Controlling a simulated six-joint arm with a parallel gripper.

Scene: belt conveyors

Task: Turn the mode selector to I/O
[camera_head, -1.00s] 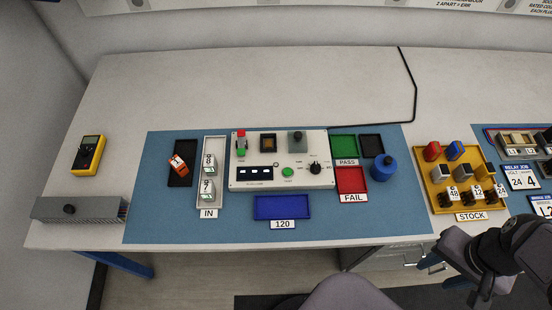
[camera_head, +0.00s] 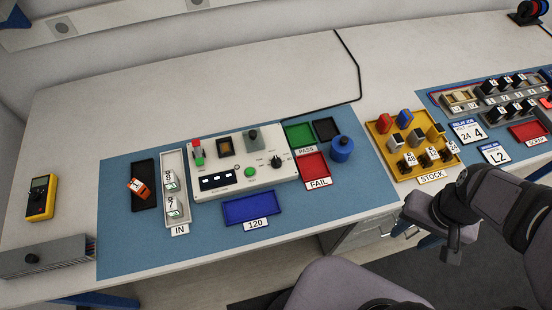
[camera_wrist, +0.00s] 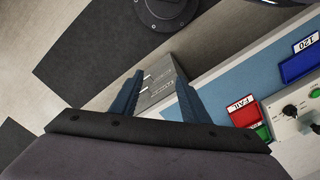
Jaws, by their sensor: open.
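The mode selector is a black knob (camera_head: 275,161) on the right part of the white tester panel (camera_head: 205,211). Its pointer direction is too small to read for certain. In the wrist view the knob (camera_wrist: 289,110) shows at the right edge, on the panel's white face. My gripper (camera_wrist: 160,95) is open and empty, its two dark fingers apart. It is well away from the knob, with the desk's front edge and grey drawer unit beyond the fingers.
The panel also carries a green button (camera_head: 250,172), a red-and-green switch and a grey-topped part. Around it are a blue 120 tray (camera_head: 254,221), a red FAIL tray (camera_head: 314,168), a green PASS tray (camera_head: 300,136) and a blue round object (camera_head: 342,148).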

